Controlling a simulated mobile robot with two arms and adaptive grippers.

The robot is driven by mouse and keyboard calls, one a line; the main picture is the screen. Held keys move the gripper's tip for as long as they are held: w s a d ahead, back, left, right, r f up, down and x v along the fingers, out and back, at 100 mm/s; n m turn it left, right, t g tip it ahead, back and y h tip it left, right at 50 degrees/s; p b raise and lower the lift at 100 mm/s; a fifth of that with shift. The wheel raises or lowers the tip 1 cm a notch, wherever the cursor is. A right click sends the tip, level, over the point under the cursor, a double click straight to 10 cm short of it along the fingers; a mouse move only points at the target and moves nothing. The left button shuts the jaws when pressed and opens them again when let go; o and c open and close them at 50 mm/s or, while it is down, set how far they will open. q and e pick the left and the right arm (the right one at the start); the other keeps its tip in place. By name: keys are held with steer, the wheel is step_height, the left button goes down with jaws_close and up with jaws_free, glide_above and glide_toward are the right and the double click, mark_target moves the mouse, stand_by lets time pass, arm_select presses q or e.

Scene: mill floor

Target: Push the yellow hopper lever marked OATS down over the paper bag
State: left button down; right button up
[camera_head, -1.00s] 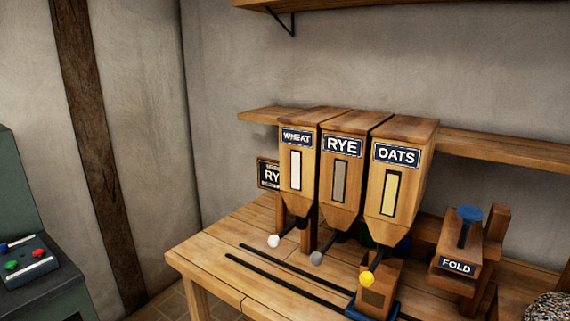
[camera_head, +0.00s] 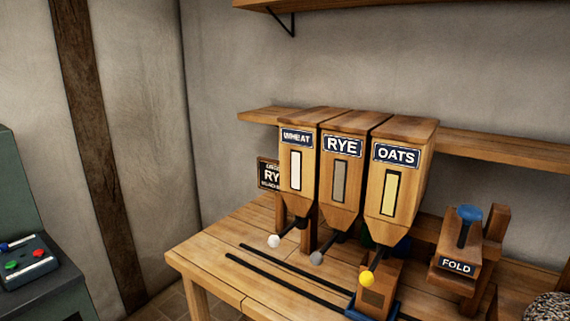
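The hopper marked OATS (camera_head: 396,180) is the rightmost of three wooden hoppers above the workbench. Its lever ends in a yellow knob (camera_head: 367,279) low in front of it. A brown paper bag (camera_head: 373,297) stands in a blue carriage (camera_head: 355,313) below the OATS spout, partly behind the yellow knob. I cannot tell whether the bag holds anything. Neither of my grippers shows in the head view.
The WHEAT hopper (camera_head: 297,175) with a white knob (camera_head: 274,241) and the RYE hopper (camera_head: 341,180) with a grey knob (camera_head: 316,258) stand left. Dark rails (camera_head: 275,274) cross the bench. A FOLD device (camera_head: 457,264) stands right, a green console (camera_head: 30,262) far left.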

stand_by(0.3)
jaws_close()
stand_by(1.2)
